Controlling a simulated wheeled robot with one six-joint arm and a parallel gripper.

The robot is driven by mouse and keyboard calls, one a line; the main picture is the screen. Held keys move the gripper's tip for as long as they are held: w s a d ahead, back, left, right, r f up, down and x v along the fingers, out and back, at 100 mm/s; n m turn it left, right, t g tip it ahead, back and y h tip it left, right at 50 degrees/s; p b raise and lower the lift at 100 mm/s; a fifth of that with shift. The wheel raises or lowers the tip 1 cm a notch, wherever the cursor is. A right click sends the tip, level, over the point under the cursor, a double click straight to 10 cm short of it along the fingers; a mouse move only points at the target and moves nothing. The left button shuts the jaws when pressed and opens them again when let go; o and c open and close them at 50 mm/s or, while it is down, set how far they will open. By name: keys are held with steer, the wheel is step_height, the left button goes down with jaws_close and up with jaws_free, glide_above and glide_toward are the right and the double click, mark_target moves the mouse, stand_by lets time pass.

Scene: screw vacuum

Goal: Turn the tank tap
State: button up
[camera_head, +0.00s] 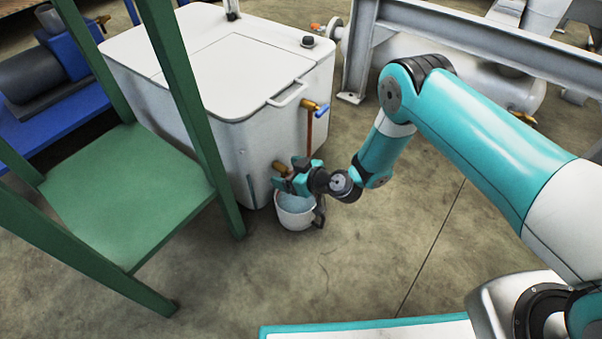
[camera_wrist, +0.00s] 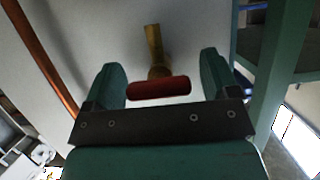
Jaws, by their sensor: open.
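The white tank (camera_head: 215,125) stands on the floor. A brass tap (camera_head: 280,167) sticks out low on its front, largely behind my gripper (camera_head: 295,174). In the wrist view the brass tap (camera_wrist: 155,45) ends in a red handle (camera_wrist: 150,90). My gripper (camera_wrist: 162,82) is open, with one finger on each side of the red handle. A gap shows at the right finger; I cannot tell whether the left finger touches it. A second tap with a blue handle (camera_head: 321,110) sits higher on the tank, above a copper pipe (camera_head: 309,132).
A white bucket (camera_head: 296,216) with pale bluish contents stands on the floor below my gripper. A green metal stand (camera_head: 135,195) is close on the left. A grey steel frame (camera_head: 358,55) is behind. Concrete floor (camera_head: 350,260) in front is clear.

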steer(key=p+v, duration=0.9)
steer(key=v, duration=0.8)
steer(key=shift+d, duration=0.15)
